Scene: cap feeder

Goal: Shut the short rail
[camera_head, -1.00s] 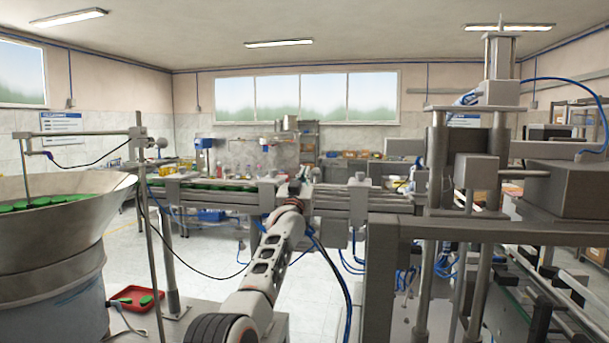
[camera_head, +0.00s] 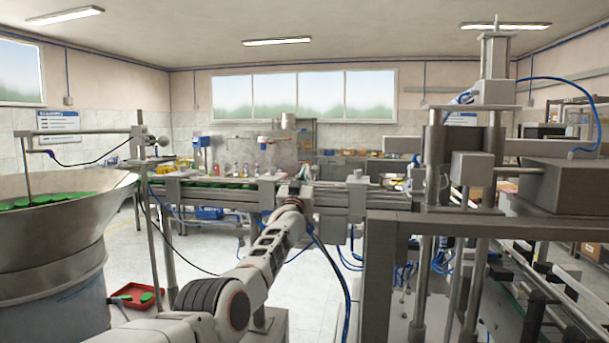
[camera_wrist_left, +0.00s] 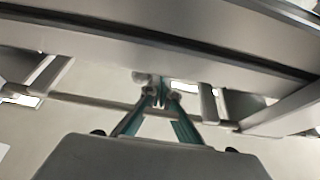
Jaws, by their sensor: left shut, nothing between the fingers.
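Grey metal rails (camera_head: 230,194) run along the feed track, with green caps (camera_head: 205,184) lying in the left stretch. I cannot tell for certain which length is the short rail. My left gripper (camera_head: 297,187) is at the track, right of the caps, small and partly merged with the metalwork. In the left wrist view its teal fingers (camera_wrist_left: 160,98) are shut and empty, pointing at the underside of a long grey bar (camera_wrist_left: 165,45). A small round knob (camera_wrist_left: 142,78) shows beside the fingertips; contact is unclear. My right gripper is not in view.
A cap bowl (camera_head: 55,215) stands at the left, with a red tray (camera_head: 133,296) below it. A press frame (camera_head: 465,170) with pillars fills the right. Blue hoses hang under the track. Open floor shows behind my left arm.

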